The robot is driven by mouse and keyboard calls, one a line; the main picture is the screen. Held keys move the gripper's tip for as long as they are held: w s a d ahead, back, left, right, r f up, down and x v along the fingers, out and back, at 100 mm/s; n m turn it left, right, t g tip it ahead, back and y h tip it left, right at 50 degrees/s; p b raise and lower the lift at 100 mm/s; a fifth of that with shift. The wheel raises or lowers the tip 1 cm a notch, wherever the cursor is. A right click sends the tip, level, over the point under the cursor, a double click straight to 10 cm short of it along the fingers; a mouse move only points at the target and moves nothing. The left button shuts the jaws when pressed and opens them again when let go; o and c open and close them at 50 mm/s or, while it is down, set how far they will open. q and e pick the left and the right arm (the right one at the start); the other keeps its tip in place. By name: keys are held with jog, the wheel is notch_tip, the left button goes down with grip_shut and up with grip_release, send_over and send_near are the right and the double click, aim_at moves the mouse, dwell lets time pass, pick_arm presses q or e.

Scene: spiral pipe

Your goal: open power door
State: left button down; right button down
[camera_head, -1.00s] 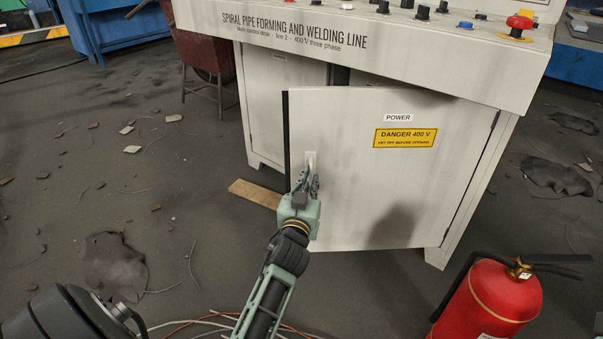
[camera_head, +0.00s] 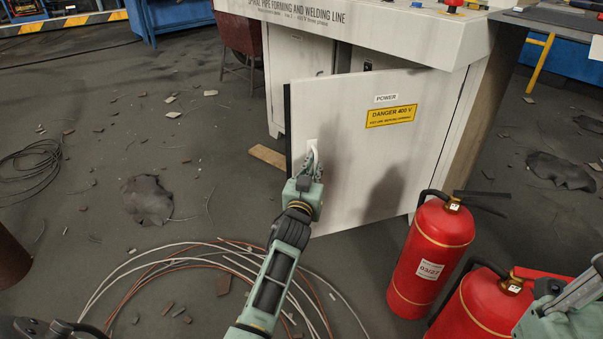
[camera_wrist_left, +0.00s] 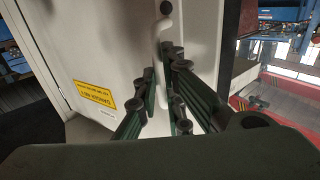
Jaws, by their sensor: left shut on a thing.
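The white power door (camera_head: 375,150) of the control desk carries a POWER label and a yellow DANGER 400 V sign (camera_head: 391,116). It stands partly open, its left edge swung out from the cabinet, with a dark gap above it. My left gripper (camera_head: 313,160) is shut on the door's white handle (camera_wrist_left: 165,98) near the door's left edge. In the left wrist view my fingers (camera_wrist_left: 172,88) close around the handle bar. Part of my right gripper (camera_head: 575,300) shows at the lower right; its fingertips are not clear.
Red fire extinguishers (camera_head: 430,255) stand at the right, in front of the desk. Loose cables (camera_head: 190,252) lie on the floor at the front. A wooden plank (camera_head: 267,157) lies left of the door. Debris is scattered on the floor.

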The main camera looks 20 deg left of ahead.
pick_arm(q)
jog(key=shift+d+r, duration=0.25)
jog(key=shift+d, duration=0.8)
jog(key=c, duration=2.3)
grip_release()
jog(key=o, duration=0.4)
jog(key=shift+w+d+f, duration=0.1)
jog(key=shift+w+d, duration=0.05)
jog(key=shift+d, duration=0.2)
jog(key=shift+a+f, duration=0.1)
jog(key=shift+a, duration=0.2)
jog(key=s+d, duration=0.2)
jog(key=s, duration=1)
